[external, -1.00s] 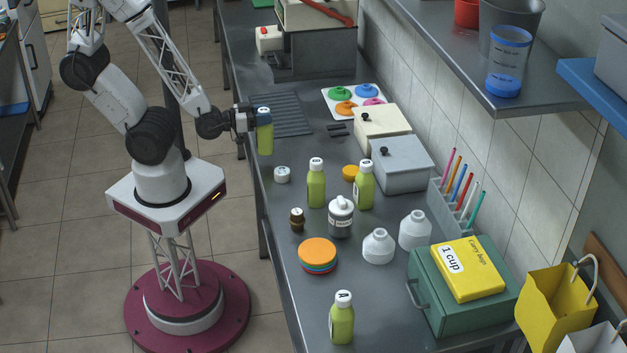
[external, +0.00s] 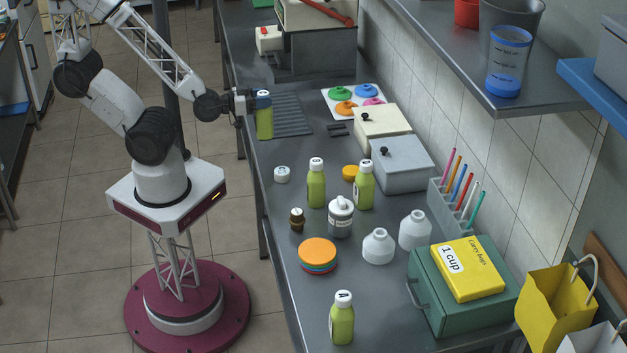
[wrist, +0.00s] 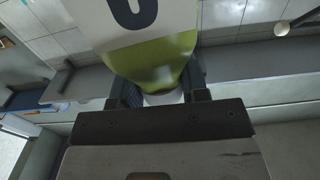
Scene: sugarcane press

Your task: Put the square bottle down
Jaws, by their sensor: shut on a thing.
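The square bottle (external: 264,122) is green with a white cap and stands upright near the left edge of the counter, beside the ridged drain area. My gripper (external: 255,103) is shut around its upper part from the left. I cannot tell whether its base touches the counter. In the wrist view the bottle (wrist: 160,60) sits between my two fingers, with a white label and part of a dark letter showing. Similar green bottles stand on the counter: one in the middle (external: 316,185), one right of it (external: 364,187), and one at the front (external: 342,322).
The ridged drain area (external: 290,118) is clear. A small white jar (external: 282,174) stands nearer the camera. A tray of coloured lids (external: 345,98), a cream box (external: 383,125) and a grey box (external: 402,165) stand to the right. A shelf (external: 470,60) overhangs the right side.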

